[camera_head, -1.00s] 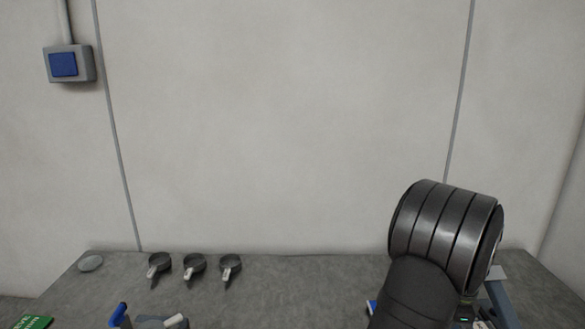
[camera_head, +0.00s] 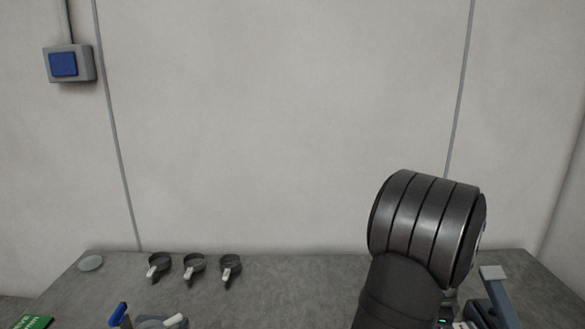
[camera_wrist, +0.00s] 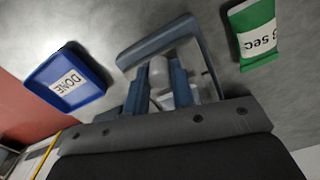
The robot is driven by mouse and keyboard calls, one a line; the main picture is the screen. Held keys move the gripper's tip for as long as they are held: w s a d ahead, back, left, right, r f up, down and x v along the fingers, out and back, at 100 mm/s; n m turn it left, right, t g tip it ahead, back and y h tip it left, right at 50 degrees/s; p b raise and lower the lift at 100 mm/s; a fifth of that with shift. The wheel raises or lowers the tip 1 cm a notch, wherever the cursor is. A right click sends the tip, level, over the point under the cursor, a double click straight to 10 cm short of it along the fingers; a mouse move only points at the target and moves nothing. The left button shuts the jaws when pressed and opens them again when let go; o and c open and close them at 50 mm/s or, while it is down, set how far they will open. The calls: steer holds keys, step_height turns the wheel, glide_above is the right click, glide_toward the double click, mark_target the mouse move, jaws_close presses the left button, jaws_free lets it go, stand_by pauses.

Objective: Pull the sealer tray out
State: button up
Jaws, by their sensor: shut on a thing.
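In the wrist view my gripper (camera_wrist: 158,84) has its two blue-grey fingers on either side of a pale rounded handle (camera_wrist: 158,72) and is shut on it. This looks like the sealer tray's handle, though the tray itself is mostly hidden by the fingers and the gripper body. A blue-grey frame (camera_wrist: 150,46), seemingly the sealer's, stands around and beyond the fingers. In the head view part of the sealer (camera_head: 494,290) shows at the bottom right, beside my arm. My gripper is hidden there.
A blue bin (camera_wrist: 66,72) marked DONE lies left of the gripper, and a green "3 sec" card (camera_wrist: 254,34) lies right. The bench middle (camera_head: 310,285) is clear.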

steer(key=shift+a, duration=0.15)
steer(key=shift+a+r, duration=0.1)
steer(key=shift+a, duration=0.45)
steer(key=o, duration=1.1)
steer(key=shift+r, duration=2.45)
step_height(320, 180, up, 17)
steer(key=shift+r, duration=0.2)
